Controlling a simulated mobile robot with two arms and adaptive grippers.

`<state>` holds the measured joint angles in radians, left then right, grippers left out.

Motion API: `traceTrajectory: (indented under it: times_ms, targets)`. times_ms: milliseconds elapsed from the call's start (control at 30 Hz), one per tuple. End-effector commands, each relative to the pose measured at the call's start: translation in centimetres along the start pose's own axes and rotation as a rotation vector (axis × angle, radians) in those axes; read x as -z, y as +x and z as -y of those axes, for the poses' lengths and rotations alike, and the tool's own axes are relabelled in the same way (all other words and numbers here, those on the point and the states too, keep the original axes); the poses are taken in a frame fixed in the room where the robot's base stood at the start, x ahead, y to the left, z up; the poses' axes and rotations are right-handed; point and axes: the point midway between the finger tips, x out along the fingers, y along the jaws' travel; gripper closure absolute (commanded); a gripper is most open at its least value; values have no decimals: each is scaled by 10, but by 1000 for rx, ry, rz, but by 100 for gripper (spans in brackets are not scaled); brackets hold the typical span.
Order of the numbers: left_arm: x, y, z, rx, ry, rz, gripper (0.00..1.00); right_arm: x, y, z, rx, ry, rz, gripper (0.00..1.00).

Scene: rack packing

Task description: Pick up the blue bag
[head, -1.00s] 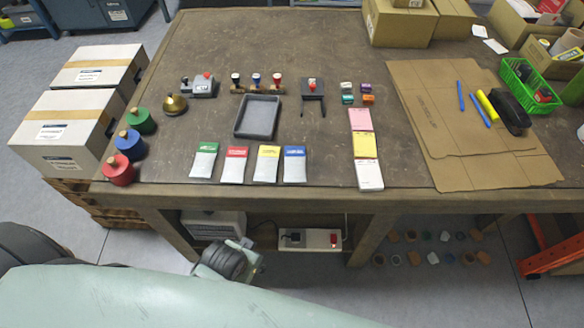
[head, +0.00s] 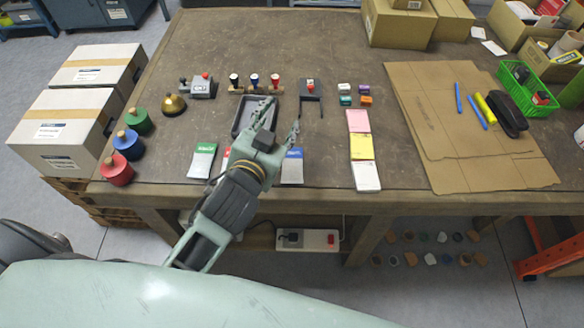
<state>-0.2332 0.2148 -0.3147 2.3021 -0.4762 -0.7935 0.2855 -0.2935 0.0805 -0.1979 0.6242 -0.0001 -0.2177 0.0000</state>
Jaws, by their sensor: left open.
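The blue bag (head: 292,172), a small flat packet with a blue top and pale lower part, lies near the table's front edge in the head view. It is the rightmost of a row of bags. My left gripper (head: 284,117) is open, its fingers spread and pointing to the far side of the table. Its palm is just left of and beyond the bag's blue top, and the fingertips reach past the bag towards the tray. Nothing shows between the fingers. I cannot tell its height above the table. My right gripper is not in view.
A green bag (head: 201,161) lies left of my arm. The red bag is mostly hidden and the yellow bag is covered by my gripper. A grey tray (head: 240,121) is partly behind the fingers. Notepads (head: 366,176) lie to the right, with bare table between them and the blue bag.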

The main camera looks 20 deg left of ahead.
Motion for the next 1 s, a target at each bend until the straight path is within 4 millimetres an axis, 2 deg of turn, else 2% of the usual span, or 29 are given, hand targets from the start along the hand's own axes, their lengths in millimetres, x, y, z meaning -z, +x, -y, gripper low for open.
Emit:
traceTrajectory:
  times_ms: [33,100,167,200,267,300,367,433,500,567,633,733,800,867,900,967,1000]
  targets:
    - [41,8,-5,-6,33,-144,53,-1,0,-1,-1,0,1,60]
    - [97,10,-19,-33,86,-353,53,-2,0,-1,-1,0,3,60]
    - [141,3,-38,-75,142,-528,53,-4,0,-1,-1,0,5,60]
    - [167,-5,-53,-113,185,-640,53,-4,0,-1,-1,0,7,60]
    - [198,-21,-79,-183,260,-798,53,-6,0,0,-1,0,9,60]
    - [214,-33,-99,-240,314,-896,53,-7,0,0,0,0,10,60]
    - [229,-53,-129,-335,410,-1029,53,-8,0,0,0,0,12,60]
    - [233,-75,-166,-465,535,-1159,53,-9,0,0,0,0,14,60]
    - [222,-94,-200,-611,678,-1256,53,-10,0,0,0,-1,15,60]
    - [202,-105,-226,-746,813,-1309,53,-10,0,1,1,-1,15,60]
    - [170,-111,-247,-911,984,-1330,53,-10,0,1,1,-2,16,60]
    - [111,-104,-258,-1148,1247,-1272,53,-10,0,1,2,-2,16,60]
    - [67,-90,-249,-1306,1435,-1164,53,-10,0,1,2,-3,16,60]
    - [32,-73,-231,-1428,1589,-1029,53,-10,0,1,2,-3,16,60]
    - [12,-61,-214,-1497,1683,-923,53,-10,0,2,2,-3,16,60]
    - [-12,-43,-185,-1580,1807,-748,53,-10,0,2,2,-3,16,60]
    - [-24,-33,-164,-1622,1874,-628,53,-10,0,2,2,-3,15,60]
